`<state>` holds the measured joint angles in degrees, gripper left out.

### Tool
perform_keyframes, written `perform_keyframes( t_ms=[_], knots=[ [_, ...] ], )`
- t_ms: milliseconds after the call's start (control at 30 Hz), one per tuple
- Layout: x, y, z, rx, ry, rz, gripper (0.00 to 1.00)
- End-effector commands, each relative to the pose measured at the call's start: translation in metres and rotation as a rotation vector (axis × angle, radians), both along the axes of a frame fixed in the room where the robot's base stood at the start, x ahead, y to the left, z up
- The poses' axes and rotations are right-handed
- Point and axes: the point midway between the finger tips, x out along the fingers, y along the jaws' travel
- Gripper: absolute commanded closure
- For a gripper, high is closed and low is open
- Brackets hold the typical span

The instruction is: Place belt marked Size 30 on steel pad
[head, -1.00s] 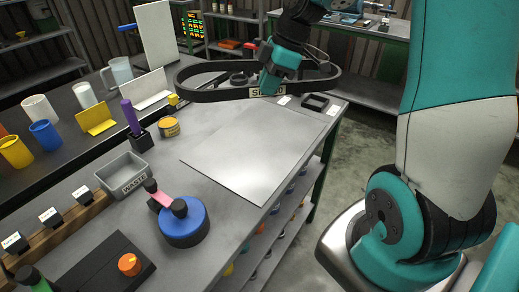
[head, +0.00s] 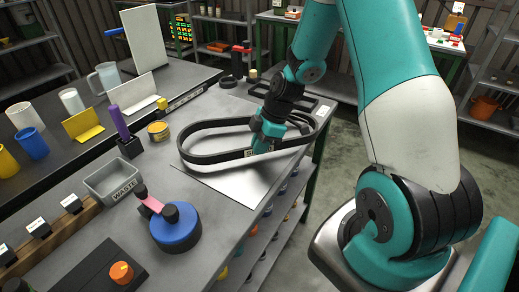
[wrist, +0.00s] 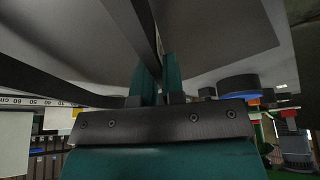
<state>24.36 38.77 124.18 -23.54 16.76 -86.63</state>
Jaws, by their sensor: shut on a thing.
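The belt is a long black loop (head: 200,158) with a pale label mostly hidden behind my gripper. Its marking cannot be read now. My gripper (head: 262,146) is shut on the near side of the belt, close to the label. The belt lies roughly level over the steel pad (head: 235,192), a flat grey sheet on the bench, and its left end reaches past the pad's left edge. I cannot tell whether it touches the pad. In the wrist view the fingers (wrist: 158,78) pinch the belt (wrist: 50,83).
The pad's near part is clear.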

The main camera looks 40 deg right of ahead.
Motion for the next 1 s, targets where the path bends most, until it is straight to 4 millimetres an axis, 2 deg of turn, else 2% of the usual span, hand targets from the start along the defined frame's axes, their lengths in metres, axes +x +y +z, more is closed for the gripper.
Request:
perform_keyframes(
  t_ms=[133,467,500,600,867,1000],
  knots=[
    [0.000,0.000,-0.017,0.000,0.001,0.000,1.00],
    [0.000,0.000,-0.021,-0.001,-0.002,-0.001,1.00],
    [0.000,0.000,-0.022,-0.001,-0.001,0.000,0.88],
    [0.000,0.000,-0.021,-0.001,0.000,0.000,0.65],
    [0.000,0.000,-0.020,0.000,0.000,0.000,0.65],
    [-0.001,-0.003,-0.012,-0.001,-0.002,-0.001,0.65]
  ],
)
